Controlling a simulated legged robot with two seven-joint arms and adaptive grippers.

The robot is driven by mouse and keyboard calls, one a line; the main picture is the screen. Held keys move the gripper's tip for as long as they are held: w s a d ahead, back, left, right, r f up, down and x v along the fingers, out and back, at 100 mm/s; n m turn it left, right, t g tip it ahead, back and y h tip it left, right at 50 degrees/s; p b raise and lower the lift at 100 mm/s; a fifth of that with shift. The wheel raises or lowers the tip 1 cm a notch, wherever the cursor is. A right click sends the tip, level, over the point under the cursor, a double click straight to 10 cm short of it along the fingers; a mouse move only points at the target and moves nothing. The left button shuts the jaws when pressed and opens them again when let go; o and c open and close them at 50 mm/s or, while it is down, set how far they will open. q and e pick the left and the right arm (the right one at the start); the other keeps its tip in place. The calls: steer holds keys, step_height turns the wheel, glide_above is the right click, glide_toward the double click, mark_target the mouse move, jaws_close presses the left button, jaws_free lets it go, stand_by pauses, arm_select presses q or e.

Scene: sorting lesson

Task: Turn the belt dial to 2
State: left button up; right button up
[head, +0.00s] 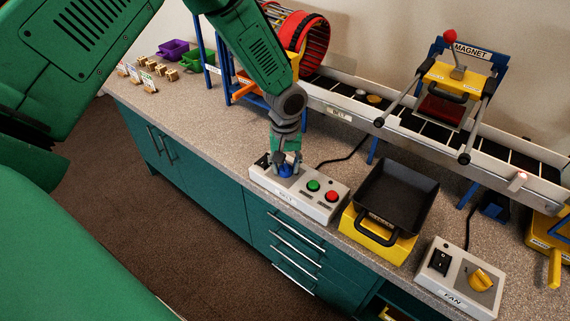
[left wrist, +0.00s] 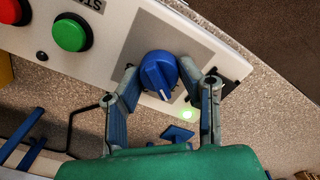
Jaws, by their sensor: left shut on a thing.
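The belt control box (head: 315,197) is a pale box on the counter, with a green button (head: 313,185), a red button (head: 331,196) and the blue belt dial (head: 285,171) at its left end. My left gripper (head: 284,163) is over the box from above, shut on the dial. In the left wrist view the blue dial (left wrist: 158,73) sits between the two fingers of my left gripper (left wrist: 163,78). A short white mark on the dial points toward the lower right of that view. The dial's numbers cannot be read. My right gripper is not in view.
A black tray (head: 396,195) on a yellow stand is right of the box, then a fan box (head: 460,276) with a yellow knob. The conveyor (head: 339,97) with a magnet frame (head: 471,50) runs behind. Clear counter (head: 180,112) lies to the left.

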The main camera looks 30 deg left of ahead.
arm_select(q)
steer(key=shift+s+d+m+p, duration=0.1)
steer(key=shift+s+m+p, duration=0.1)
steer(key=shift+m+p, duration=0.8)
steer(key=m+p, duration=0.1)
steer(key=m, duration=0.1)
steer(key=shift+m, duration=0.4)
steer(key=m+p, duration=0.1)
steer(key=m, duration=0.2)
steer(key=shift+p, duration=0.3)
steer(key=shift+s+f+m+p, duration=0.1)
steer(key=shift+m+p, duration=0.3)
steer(key=shift+m, duration=1.4)
steer(key=o, duration=1.1)
steer(key=shift+o, duration=0.2)
